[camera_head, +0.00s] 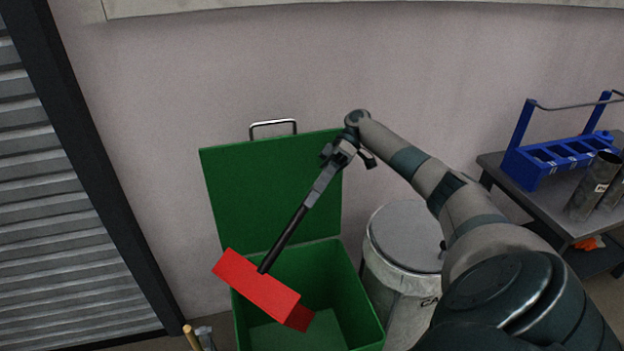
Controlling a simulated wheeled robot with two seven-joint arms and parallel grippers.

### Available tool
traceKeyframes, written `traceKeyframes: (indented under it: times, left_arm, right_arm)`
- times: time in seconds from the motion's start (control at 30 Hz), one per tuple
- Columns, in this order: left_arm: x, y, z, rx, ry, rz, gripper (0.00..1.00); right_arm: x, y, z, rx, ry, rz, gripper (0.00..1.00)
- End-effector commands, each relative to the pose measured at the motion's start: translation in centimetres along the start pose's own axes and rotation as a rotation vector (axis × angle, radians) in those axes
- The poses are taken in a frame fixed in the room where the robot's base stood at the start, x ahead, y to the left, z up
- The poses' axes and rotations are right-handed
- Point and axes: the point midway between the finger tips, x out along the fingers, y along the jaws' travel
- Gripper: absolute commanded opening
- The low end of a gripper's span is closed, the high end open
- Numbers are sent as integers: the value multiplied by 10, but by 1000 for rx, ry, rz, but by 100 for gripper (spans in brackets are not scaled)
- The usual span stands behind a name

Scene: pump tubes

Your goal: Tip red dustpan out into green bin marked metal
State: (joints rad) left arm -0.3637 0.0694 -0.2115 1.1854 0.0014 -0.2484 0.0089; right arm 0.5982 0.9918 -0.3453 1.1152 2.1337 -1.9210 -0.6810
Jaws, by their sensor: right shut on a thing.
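The red dustpan (258,284) hangs at the lower end of its long dark handle (284,238), tilted, over the left part of the green bin's opening. My right gripper (331,170) is shut on the upper end of that handle, in front of the bin's raised lid. The green bin (361,305) stands open against the wall, its lid (240,190) upright with a metal handle on top. The visible part of the bin's floor looks bare. The inside of the dustpan is hidden from this side. No metal marking shows on the bin. My left gripper is not in view.
A grey lidded can (405,240) with partly hidden lettering stands right of the bin. Farther right, a dark table (530,205) holds a blue rack (550,155) and dark tubes (592,187). A slatted shutter (70,220) is at left. Tool handles (192,338) show at the bottom.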

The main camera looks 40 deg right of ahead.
Motion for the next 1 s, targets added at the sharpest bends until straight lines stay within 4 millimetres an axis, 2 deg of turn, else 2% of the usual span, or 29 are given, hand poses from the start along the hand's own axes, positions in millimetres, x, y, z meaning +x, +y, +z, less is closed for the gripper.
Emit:
traceKeyframes:
  times: [0.17,0.43,1.0]
  left_arm:
    - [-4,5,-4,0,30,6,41]
    - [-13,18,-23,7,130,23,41]
    - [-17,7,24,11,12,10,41]
  right_arm:
    - [-4,-8,-6,-2,1,-1,0]
    - [-13,-24,-16,-2,2,-1,0]
    - [-19,-35,-23,-1,1,-1,0]
